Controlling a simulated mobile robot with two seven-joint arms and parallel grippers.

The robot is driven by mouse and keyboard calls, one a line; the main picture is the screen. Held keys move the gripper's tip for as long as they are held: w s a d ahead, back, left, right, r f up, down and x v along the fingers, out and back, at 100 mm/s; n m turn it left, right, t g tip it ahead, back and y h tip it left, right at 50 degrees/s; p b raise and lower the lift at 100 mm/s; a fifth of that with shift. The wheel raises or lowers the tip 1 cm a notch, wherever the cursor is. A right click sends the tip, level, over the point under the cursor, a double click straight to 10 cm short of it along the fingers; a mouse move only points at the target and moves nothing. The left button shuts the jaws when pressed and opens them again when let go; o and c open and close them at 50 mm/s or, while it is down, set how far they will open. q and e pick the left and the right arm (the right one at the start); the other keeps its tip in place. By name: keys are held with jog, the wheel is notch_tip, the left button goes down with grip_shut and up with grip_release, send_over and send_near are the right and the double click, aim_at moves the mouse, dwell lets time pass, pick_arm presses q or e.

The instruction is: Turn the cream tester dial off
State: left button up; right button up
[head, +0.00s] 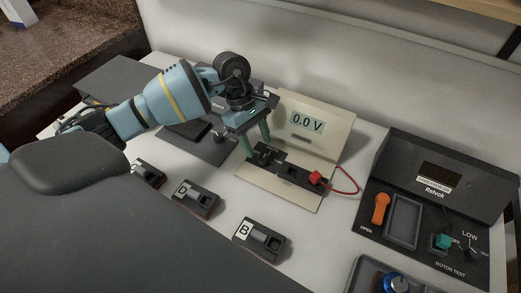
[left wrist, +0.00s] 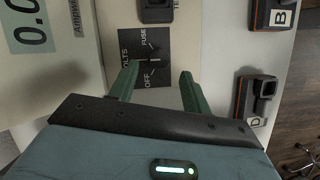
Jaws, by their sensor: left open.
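The cream tester (head: 325,140) stands on the table, its display reading 0.0 V. Its dial (left wrist: 153,60) is on a black plate marked VOLTS, OFF and FUSE in the left wrist view. I cannot tell for sure which mark the dial's pointer is on. My left gripper (head: 258,143) is open above the tester's lower panel. In the left wrist view its two green fingers (left wrist: 160,70) lie on either side of the dial, with a gap on both sides; contact is not visible. In the head view the fingers partly cover the dial. My right gripper is not in view.
A red plug (head: 315,178) with a red cable sits on the tester's panel beside the dial. Dark modules marked D (head: 196,198) and B (head: 259,240) lie in front. A dark Relvok motor test unit (head: 440,180) stands at the right.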

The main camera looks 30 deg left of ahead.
aim_at(262, 157)
pick_arm(q)
jog(key=shift+x, duration=1.9)
jog(key=shift+c, duration=0.5)
jog(key=c, duration=0.9)
